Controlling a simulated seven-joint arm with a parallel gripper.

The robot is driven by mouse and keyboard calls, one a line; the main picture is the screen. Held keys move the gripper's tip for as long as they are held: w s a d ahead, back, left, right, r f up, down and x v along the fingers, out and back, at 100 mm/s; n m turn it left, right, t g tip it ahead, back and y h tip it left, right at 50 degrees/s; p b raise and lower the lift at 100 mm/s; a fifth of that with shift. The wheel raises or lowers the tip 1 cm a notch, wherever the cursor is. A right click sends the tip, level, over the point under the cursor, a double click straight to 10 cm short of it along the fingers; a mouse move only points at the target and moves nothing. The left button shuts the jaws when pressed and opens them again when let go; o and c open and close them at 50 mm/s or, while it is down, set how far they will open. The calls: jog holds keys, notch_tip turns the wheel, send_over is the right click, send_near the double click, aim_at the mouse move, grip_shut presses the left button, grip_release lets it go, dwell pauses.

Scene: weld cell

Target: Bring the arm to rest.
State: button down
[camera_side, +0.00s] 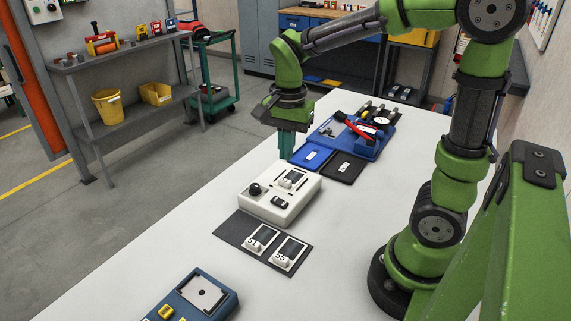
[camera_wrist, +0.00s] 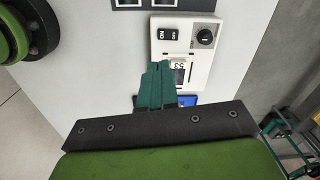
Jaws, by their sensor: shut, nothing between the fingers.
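My gripper (camera_side: 290,145) is teal, points down, and is shut with nothing in it. It hangs above the white table (camera_side: 340,230), near the far end of a white box with a black knob (camera_side: 280,192). In the wrist view my gripper (camera_wrist: 158,68) shows shut, its tips overlapping the view of the white box (camera_wrist: 195,72). A small white piece marked 53 (camera_wrist: 180,67) sits on the box, partly hidden by the fingers. The gripper appears apart from the box in the side view.
A dark mat (camera_side: 236,230) holds two white pieces, one marked 55 (camera_side: 289,253). A blue fixture (camera_side: 195,296) is at the front. The table's right middle is bare.

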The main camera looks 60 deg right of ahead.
jog(key=s+a+r+n+t+y, duration=0.2)
jog(key=s+a+r+n+t, duration=0.3)
jog(key=n, duration=0.6)
jog(key=s+t, duration=0.2)
jog(key=s, duration=0.1)
jog(key=shift+a+r+n, duration=0.3)
jog(key=shift+a+n, duration=0.1)
